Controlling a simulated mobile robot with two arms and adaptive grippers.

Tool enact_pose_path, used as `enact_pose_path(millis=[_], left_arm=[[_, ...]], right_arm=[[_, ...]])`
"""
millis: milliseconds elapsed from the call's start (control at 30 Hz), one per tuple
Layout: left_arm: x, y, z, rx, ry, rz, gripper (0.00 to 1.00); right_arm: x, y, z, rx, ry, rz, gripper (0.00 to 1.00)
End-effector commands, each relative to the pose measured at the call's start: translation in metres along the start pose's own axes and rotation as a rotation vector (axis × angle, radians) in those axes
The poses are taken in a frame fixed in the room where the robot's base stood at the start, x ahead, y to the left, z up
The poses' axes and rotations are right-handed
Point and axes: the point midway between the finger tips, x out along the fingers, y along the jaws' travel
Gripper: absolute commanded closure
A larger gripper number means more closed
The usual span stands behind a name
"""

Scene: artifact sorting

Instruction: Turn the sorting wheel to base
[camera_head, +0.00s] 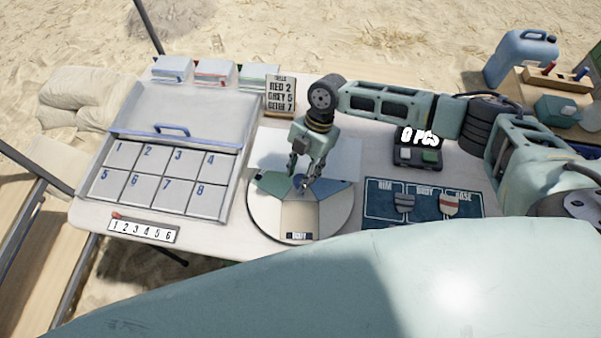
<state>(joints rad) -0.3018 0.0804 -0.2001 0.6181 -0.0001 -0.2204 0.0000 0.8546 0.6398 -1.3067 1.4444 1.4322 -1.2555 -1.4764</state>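The sorting wheel (265,213) is a round disc on the table with coloured and pale sectors. A dark label reading BODY (298,236) is at its front edge, below a beige sector. My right gripper (300,184) points down over the wheel's middle, with its fingers a little apart. A small blue hub (299,180) shows between the fingertips; I cannot tell whether they press on it. The gripper partly hides the back of the wheel. My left gripper is not in view.
A tray with numbered compartments (165,178) stands left of the wheel. A dark mat (425,212) marked RIM, BODY and BASE lies to the right, with two sherds on it. Behind it is a scale (418,153) reading 0 PCS. A tally card (281,97) stands at the back.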

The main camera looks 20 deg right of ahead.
Motion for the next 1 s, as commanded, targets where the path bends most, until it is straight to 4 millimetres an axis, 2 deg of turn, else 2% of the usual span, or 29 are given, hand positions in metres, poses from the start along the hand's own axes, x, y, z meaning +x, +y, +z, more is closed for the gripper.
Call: enact_pose_path(millis=[333, 467, 567, 800, 1000], left_arm=[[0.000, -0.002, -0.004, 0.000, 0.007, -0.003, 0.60], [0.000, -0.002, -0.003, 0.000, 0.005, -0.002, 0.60], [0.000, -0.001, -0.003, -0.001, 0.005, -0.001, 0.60], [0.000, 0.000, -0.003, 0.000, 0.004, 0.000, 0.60], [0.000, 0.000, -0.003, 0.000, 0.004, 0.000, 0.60]], right_arm=[[-0.001, -0.001, 0.000, 0.000, -0.001, -0.002, 0.60], [-0.011, 0.000, 0.001, 0.001, -0.001, -0.001, 0.60], [-0.027, 0.000, 0.001, 0.000, -0.003, 0.000, 0.60], [-0.079, 0.001, 0.001, -0.002, -0.003, 0.002, 0.60], [-0.110, 0.002, 0.000, -0.001, -0.002, 0.001, 0.60]])
